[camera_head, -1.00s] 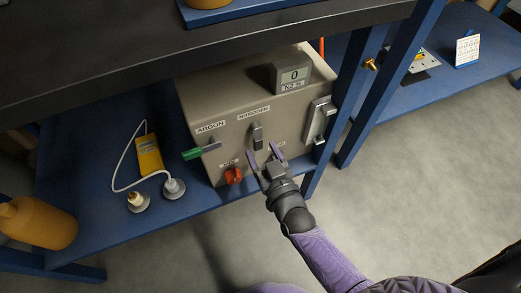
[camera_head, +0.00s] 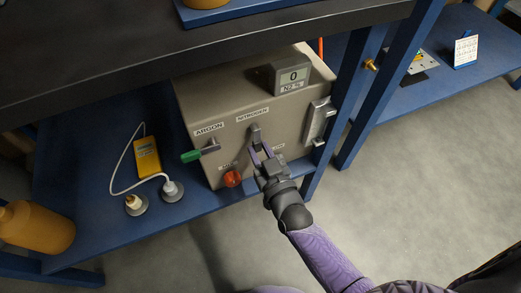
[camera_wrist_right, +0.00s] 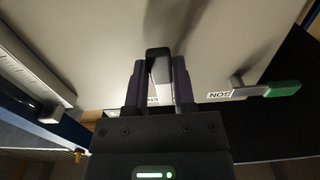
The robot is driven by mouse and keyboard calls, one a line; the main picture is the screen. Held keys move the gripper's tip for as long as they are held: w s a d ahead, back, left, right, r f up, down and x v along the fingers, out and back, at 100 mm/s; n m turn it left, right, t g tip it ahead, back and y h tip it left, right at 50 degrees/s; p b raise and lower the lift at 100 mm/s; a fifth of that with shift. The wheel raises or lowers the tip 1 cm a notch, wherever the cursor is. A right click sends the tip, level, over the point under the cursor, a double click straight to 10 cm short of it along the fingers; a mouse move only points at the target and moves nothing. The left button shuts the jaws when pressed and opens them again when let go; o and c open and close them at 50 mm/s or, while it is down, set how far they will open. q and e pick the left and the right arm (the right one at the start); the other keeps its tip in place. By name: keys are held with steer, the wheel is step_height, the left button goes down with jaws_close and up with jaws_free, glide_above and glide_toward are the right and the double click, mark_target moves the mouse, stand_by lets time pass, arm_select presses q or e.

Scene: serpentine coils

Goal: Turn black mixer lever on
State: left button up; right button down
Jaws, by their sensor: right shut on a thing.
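The beige mixer box (camera_head: 222,95) stands on the blue lower shelf. Its black lever (camera_head: 255,132) sits below the NITROGEN label and points down along the front face. My right gripper (camera_head: 261,151) is at the lever's lower end, its purple fingers close together. In the right wrist view the dark lever (camera_wrist_right: 157,53) shows between the two fingertips (camera_wrist_right: 159,67), and the gripper is shut on it. The fingers hide part of the lever and of a lower label. My left gripper is not in view.
A green-handled lever (camera_head: 191,156) is under the ARGON label, left of my gripper. A red knob (camera_head: 232,179) is just below left. A display (camera_head: 290,76) on top reads 0 N2 %. A blue table leg (camera_head: 345,90) stands to the right.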

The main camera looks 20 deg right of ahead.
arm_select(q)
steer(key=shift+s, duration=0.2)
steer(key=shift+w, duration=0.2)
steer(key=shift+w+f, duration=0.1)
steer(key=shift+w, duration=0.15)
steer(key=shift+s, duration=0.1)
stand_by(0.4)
